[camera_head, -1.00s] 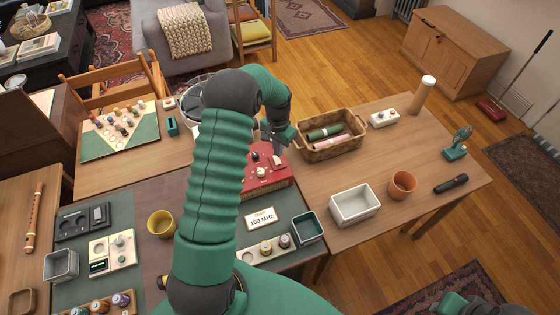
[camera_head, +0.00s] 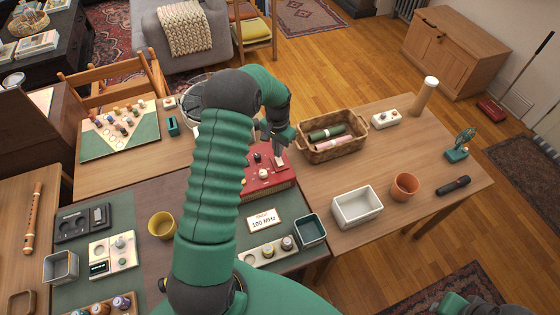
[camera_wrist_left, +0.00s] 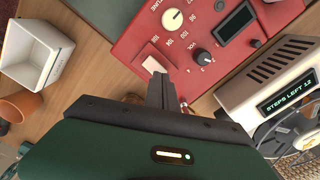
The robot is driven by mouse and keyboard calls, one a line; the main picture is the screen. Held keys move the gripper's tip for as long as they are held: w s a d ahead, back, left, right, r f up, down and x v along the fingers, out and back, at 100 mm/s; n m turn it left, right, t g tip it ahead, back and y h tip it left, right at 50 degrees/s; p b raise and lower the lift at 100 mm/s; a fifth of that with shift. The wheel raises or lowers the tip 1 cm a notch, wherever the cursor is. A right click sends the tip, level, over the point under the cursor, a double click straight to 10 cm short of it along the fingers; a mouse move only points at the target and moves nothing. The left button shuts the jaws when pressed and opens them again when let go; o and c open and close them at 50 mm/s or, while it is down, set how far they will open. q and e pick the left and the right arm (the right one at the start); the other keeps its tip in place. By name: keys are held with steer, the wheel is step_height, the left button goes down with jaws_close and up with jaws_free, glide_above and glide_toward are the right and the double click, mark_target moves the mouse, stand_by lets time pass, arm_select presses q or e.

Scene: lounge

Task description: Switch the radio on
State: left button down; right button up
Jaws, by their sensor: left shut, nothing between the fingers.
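The red radio (camera_head: 270,183) stands on the table, partly hidden behind my left arm in the head view. In the left wrist view the radio's red panel (camera_wrist_left: 190,37) has a cream dial knob (camera_wrist_left: 172,19), a black knob (camera_wrist_left: 203,57), a dark display (camera_wrist_left: 235,20) and a pale switch-like piece (camera_wrist_left: 154,64) in a pinkish plate. My left gripper (camera_head: 279,158) is shut and empty at the radio's right rear side. In the left wrist view its fingertips (camera_wrist_left: 160,82) are close to the pale piece; I cannot tell whether they touch. My right gripper cannot be made out.
A wicker basket (camera_head: 345,151) with rolled cloths stands right of the radio. A "100 MHz" card (camera_head: 263,221), a teal tray (camera_head: 311,232) and a white bin (camera_head: 357,208) lie nearer. A cream device with a "STEPS LEFT 12" display (camera_wrist_left: 287,92) sits beside the radio.

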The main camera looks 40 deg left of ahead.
arm_select(q)
steer(key=shift+a+f, duration=0.1)
steer(key=shift+a, duration=0.2)
steer(key=shift+d, duration=0.45)
arm_select(e)
steer(key=shift+d+f, duration=0.1)
arm_select(q)
steer(key=shift+f, duration=0.1)
steer(key=shift+a+f, duration=0.3)
arm_select(e)
steer(key=shift+a+f, duration=0.1)
steer(key=shift+a, duration=0.2)
arm_select(q)
steer(key=shift+d+f+b, duration=0.2)
steer(key=shift+b, duration=0.2)
arm_select(e)
steer(key=shift+d+f, duration=0.2)
